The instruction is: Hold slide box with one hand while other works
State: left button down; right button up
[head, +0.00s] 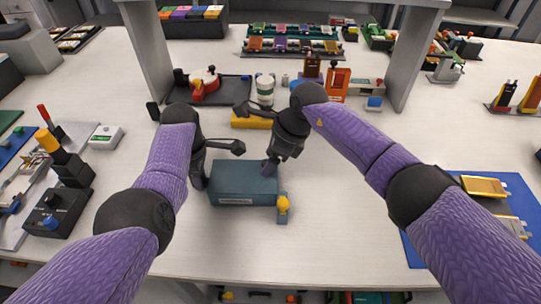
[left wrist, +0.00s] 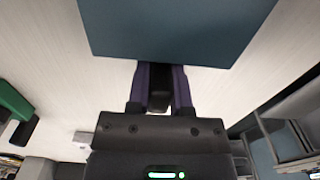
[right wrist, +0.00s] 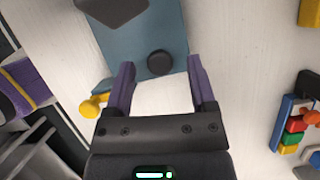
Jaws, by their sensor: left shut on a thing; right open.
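The slide box is a teal-blue block (head: 243,186) on the white table, in front of me; it also fills the top of the left wrist view (left wrist: 180,28). A yellow knob (head: 283,204) stands at its right end and shows in the right wrist view (right wrist: 92,106). My left gripper (head: 201,182) is at the box's left end, its fingers (left wrist: 159,72) shut on a small dark part at the box's edge. My right gripper (head: 270,166) is open over the box's right end, its fingers (right wrist: 160,78) spread with a round black knob (right wrist: 160,63) just beyond them.
A yellow block (head: 251,121) lies behind the box, with a white cup (head: 265,88) further back. A blue mat (head: 505,205) with gold cells is at the right. A black control box (head: 53,215) is at the left. The table in front of the box is clear.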

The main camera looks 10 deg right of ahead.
grip_shut()
dwell(1.4)
